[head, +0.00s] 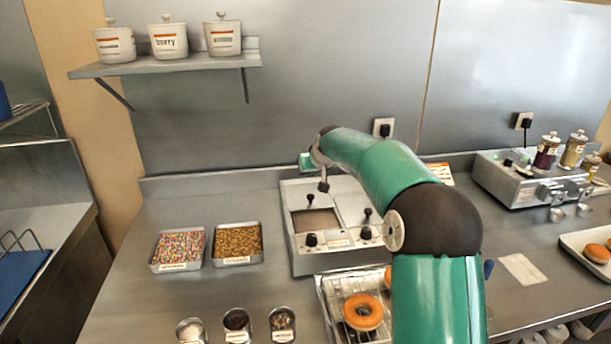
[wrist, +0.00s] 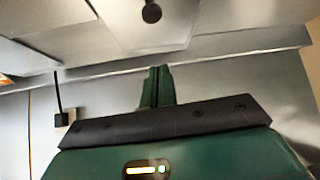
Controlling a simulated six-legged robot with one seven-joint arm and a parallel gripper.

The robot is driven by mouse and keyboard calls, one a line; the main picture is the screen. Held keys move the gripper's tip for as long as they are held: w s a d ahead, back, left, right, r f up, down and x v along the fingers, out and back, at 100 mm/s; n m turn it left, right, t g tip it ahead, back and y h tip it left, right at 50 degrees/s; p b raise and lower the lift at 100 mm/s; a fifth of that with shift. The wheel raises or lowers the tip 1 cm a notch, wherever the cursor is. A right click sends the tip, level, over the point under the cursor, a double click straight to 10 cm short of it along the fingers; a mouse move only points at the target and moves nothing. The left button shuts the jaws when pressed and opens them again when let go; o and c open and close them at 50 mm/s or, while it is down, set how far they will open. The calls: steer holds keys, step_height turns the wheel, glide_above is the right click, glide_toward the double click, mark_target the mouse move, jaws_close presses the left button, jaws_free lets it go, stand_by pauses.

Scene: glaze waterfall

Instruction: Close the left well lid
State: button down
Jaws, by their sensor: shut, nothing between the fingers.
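The steel glaze warmer (head: 298,262) stands on the counter in the head view. Its left well (head: 315,222) is uncovered and shows a brown surface inside. A small dark knob (head: 309,198) shows at the back of that well; how the left lid is tilted is hard to tell. The right well is covered, with a black knob (head: 367,212) on top. In the wrist view a pale panel with a dark round knob (wrist: 151,12) is at the top edge. My gripper (wrist: 157,72) is shut and empty, its fingers together below that knob and apart from it in the picture.
Two sprinkle trays (head: 180,268) lie left of the warmer. Several small tins (head: 237,325) stand in front. A wire rack with doughnuts (head: 362,312) is close before the warmer, under my arm. A second appliance with jars (head: 515,180) is at the right. A wall shelf (head: 170,66) hangs at upper left.

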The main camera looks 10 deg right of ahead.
glide_above(308, 192)
steer(key=s, duration=0.2)
steer(key=f, duration=0.4)
steer(key=a+f, duration=0.1)
steer(key=f, duration=0.1)
steer(key=shift+w, duration=0.15)
steer(key=shift+s+d, duration=0.15)
steer(key=shift+s, duration=0.65)
steer(key=shift+s+f, duration=0.25)
steer(key=shift+s, duration=0.25)
steer(key=shift+s+d, duration=0.15)
steer(key=shift+s, duration=0.25)
steer(key=shift+f, duration=0.1)
steer(key=shift+s, duration=0.1)
